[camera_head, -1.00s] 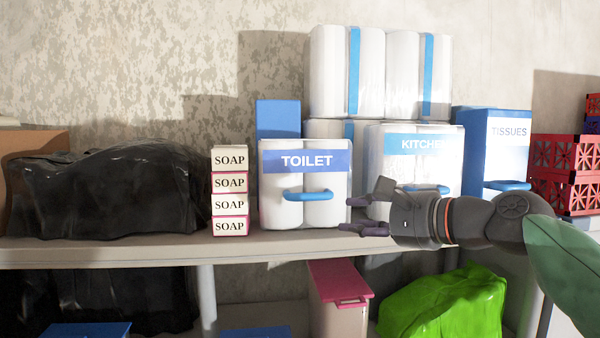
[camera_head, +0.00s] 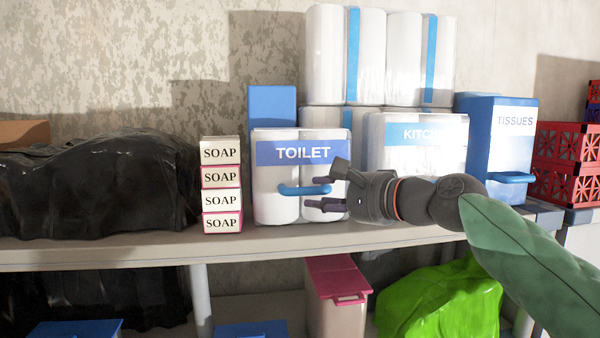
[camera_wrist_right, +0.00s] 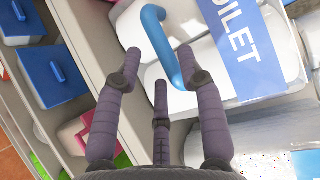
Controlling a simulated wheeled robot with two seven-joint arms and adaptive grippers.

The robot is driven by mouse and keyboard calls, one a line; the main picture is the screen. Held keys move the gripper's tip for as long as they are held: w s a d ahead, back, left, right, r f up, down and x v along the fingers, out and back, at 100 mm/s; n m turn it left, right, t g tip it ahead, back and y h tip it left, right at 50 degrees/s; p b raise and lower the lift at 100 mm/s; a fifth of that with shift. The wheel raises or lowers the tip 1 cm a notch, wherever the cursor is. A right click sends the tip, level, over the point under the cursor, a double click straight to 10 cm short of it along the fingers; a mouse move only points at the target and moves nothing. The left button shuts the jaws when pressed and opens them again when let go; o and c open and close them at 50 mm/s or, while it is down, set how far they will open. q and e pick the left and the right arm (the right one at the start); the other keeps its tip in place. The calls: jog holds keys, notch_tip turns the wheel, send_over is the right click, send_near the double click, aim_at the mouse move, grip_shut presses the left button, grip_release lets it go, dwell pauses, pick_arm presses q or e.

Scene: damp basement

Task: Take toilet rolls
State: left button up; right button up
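The toilet roll pack (camera_head: 301,152) stands upright on the shelf, with a blue TOILET label and a blue handle (camera_head: 303,190) across its front. My right gripper (camera_head: 318,194) is in front of the right half of the pack, close to the handle. In the right wrist view its purple fingers (camera_wrist_right: 158,75) are spread apart, and the blue handle (camera_wrist_right: 160,45) lies between their tips. Nothing is gripped. Whether a finger touches the handle or pack is unclear. My left gripper is not in view.
Stacked soap boxes (camera_head: 221,185) stand just left of the pack. The kitchen roll pack (camera_head: 416,145) is to the right, then the blue tissues box (camera_head: 497,150) and red crates (camera_head: 566,165). A black plastic-covered heap (camera_head: 90,190) fills the left of the shelf (camera_head: 270,244).

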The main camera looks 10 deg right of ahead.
aim_at(313, 192)
jog(key=x, duration=0.4)
jog(key=shift+w+p, duration=0.2)
jog(key=shift+p, duration=0.15)
jog(key=shift+s+d, duration=0.1)
jog(key=shift+s, duration=0.1)
jog(key=shift+c, duration=0.5)
grip_shut()
jog(key=shift+r, duration=0.1)
jog(key=shift+r, duration=0.1)
